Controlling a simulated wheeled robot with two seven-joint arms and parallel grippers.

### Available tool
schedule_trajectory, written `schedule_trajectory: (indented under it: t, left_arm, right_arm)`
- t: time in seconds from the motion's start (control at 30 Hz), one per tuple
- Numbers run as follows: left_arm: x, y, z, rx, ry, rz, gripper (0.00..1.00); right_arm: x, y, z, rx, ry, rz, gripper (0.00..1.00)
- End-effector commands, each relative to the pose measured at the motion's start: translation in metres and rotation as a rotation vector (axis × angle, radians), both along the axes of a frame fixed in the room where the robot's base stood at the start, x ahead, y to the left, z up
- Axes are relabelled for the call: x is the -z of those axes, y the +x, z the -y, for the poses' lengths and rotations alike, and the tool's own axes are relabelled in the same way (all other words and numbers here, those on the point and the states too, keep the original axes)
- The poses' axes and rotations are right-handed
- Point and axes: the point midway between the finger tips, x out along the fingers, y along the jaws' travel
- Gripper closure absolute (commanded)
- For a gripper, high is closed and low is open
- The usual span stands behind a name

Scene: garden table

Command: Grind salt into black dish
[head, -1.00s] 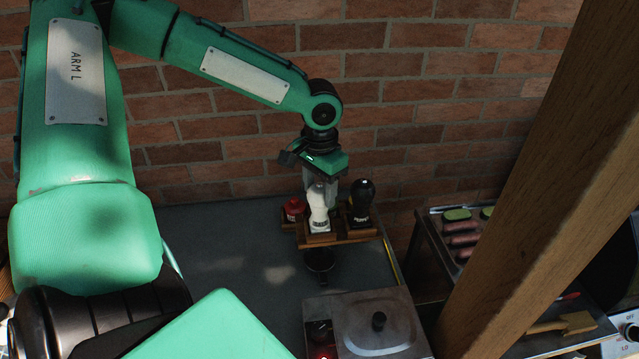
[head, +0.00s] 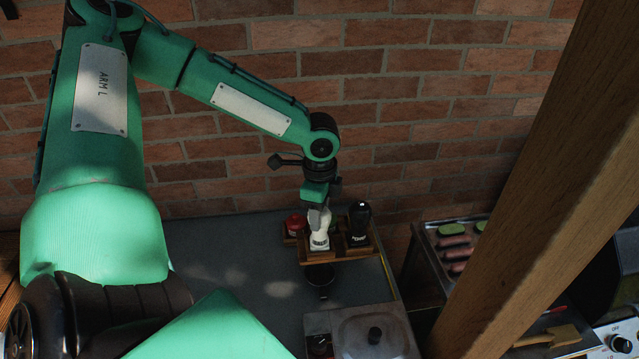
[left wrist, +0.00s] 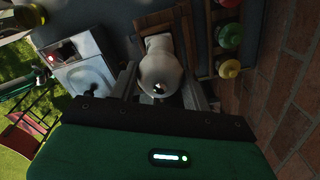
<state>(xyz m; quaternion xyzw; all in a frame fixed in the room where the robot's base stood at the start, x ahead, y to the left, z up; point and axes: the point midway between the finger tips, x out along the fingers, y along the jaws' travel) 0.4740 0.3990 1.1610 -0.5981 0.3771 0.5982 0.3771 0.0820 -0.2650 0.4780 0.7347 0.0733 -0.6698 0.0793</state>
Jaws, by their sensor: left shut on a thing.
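The white salt mill (head: 319,238) stands upright in its place in the wooden rack (head: 345,256) at the back of the table. My left gripper (head: 319,214) comes down from above and is shut on the mill's upper part. In the left wrist view the white mill (left wrist: 158,70) sits between my two fingers. The black dish (head: 320,279) is on the table just in front of the rack, low and dark. It cannot be made out clearly in the left wrist view. My right gripper is not in view.
A black mill (head: 360,225) stands right of the white one, and a red-topped bottle (head: 295,225) left. A steel box with a lid (head: 372,336) is in front. The brick wall (head: 420,120) is close behind. The grey table (head: 235,265) is clear to the left.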

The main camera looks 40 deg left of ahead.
Motion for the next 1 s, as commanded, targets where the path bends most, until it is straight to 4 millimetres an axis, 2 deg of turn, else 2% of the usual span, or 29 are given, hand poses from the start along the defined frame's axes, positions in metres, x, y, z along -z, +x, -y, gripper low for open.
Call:
schedule_trajectory:
  t: [0.03,0.2,0.5,0.67,1.0]
  left_arm:
    - [-0.002,0.000,0.000,0.046,0.000,-0.002,0.79]
    - [0.000,0.000,0.000,0.146,0.000,-0.001,0.79]
    - [0.001,0.000,0.000,0.140,0.000,0.000,0.79]
    - [0.003,0.000,0.000,-0.003,0.000,0.001,0.79]
    - [0.002,0.000,0.000,-0.414,0.000,0.000,0.79]
  right_arm:
    - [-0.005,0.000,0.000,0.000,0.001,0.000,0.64]
    - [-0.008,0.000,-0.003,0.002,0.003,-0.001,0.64]
    - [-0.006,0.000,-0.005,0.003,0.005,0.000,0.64]
    - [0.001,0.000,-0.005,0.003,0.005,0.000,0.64]
    - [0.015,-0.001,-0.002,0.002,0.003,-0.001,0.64]
